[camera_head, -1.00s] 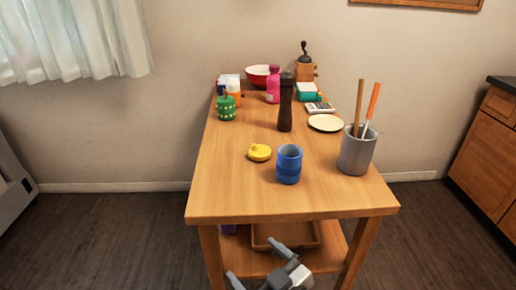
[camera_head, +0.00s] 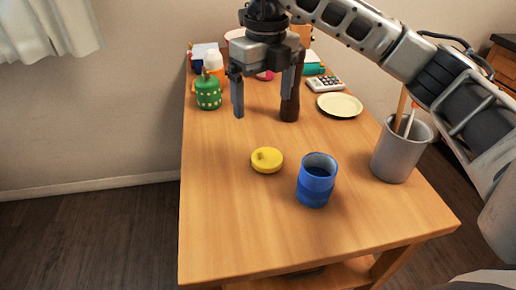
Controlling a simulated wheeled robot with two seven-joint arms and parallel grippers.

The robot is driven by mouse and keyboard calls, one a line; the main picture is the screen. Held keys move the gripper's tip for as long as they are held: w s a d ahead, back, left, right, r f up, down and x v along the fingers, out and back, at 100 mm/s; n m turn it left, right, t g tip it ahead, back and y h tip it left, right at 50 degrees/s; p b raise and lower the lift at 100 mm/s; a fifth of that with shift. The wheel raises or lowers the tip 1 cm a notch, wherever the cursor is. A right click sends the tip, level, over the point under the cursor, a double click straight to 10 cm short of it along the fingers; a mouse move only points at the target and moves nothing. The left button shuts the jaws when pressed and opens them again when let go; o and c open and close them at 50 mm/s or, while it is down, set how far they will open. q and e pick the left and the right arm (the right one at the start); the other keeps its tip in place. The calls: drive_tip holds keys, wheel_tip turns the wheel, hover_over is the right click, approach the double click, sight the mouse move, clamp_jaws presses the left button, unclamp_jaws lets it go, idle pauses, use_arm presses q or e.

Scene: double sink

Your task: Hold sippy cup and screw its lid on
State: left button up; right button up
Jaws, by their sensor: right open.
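The blue sippy cup (camera_head: 316,182) stands upright and open-topped near the front of the wooden table. The yellow lid (camera_head: 266,160) lies on the table just left of the cup and a little behind it, apart from it. My right gripper (camera_head: 266,108) comes in from the upper right and points down. Its two fingers are spread with nothing between them, and it is above the table behind the lid. It partly hides a dark brown grinder (camera_head: 290,98). My left gripper is out of view.
A grey utensil holder (camera_head: 398,152) stands right of the cup. A cream plate (camera_head: 340,105), a calculator (camera_head: 324,84) and a green dotted container (camera_head: 208,92) stand farther back on the wooden table (camera_head: 225,215). The front left of the table is clear.

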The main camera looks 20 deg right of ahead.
drive_tip(key=shift+d+r, duration=0.3)
drive_tip(key=shift+d, duration=0.05)
hover_over(266, 155)
drive_tip(key=f, duration=1)
drive_tip(key=shift+s+a+f+p, duration=0.15)
drive_tip(key=shift+s+a+p, duration=0.15)
drive_tip(key=shift+p, duration=0.1)
drive_tip(key=shift+f, duration=0.25)
drive_tip(key=shift+w+d+f+p, duration=0.15)
drive_tip(key=shift+f+p, duration=0.1)
drive_tip(key=shift+f, duration=1.05)
drive_tip(key=shift+w+d+f+p, duration=0.15)
drive_tip(key=shift+f+p, duration=0.1)
drive_tip(key=shift+f, duration=1.05)
